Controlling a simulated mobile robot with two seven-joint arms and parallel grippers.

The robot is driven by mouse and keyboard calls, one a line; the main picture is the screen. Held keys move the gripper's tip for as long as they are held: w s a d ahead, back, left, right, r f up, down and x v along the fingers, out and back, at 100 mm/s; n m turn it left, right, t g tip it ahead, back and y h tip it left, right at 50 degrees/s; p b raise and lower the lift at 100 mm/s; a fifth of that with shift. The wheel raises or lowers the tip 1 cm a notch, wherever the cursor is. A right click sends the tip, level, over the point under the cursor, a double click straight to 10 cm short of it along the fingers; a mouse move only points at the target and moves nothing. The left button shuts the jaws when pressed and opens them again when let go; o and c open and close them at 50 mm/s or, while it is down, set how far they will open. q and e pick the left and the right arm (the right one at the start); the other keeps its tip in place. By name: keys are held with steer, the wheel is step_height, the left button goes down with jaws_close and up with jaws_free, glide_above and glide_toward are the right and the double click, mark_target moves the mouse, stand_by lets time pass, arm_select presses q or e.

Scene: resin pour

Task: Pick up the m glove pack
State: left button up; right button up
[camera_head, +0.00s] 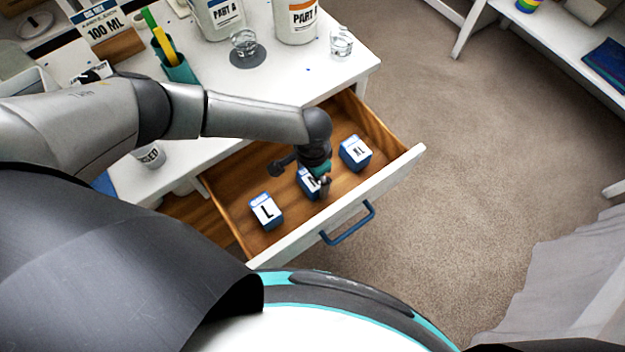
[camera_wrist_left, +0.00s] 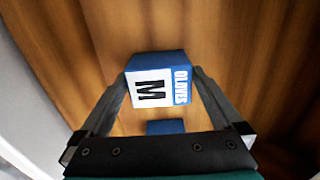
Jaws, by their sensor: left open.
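The M glove pack (camera_wrist_left: 160,88), a small blue box with a white top marked "M", sits on the wooden drawer floor between my left fingers in the left wrist view. In the head view the pack (camera_head: 306,183) is the middle one of three, partly hidden by my left gripper (camera_head: 323,184). That gripper is open and points down over the pack, with one finger on each side. I cannot tell whether either finger touches it. My right gripper is not in view.
The open drawer (camera_head: 385,165) also holds the L pack (camera_head: 266,211) and the XL pack (camera_head: 355,153), on either side. Its front has a blue handle (camera_head: 348,224). The white table (camera_head: 300,85) behind bears resin containers and clear cups (camera_head: 341,43).

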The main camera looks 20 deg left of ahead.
arm_select(q)
steer(key=shift+c, duration=0.2)
steer(key=c, duration=1)
steer(key=shift+r, duration=0.1)
steer(key=shift+c, duration=0.2)
